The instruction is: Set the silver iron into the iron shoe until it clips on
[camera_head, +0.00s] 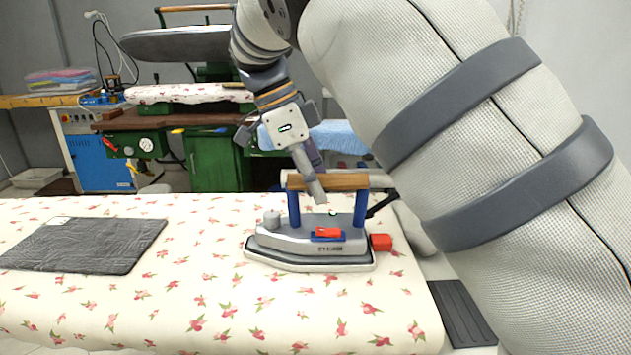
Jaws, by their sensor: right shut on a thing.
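The silver iron (340,248) has a wooden handle (345,181) on blue posts and a red switch on its side. It sits level on the right part of the flowered ironing surface, its pointed end to the left. A dark-rimmed sole plate with a pale lower edge, apparently the iron shoe (310,265), shows directly under it. I cannot tell whether the two are clipped together. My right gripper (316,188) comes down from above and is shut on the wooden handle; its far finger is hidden. My left gripper is not in view.
A dark grey mat (85,245) lies on the left of the flowered ironing surface (190,310). A red block (381,242) is beside the iron's rear end. Green and blue pressing machines stand behind. The front of the surface is clear.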

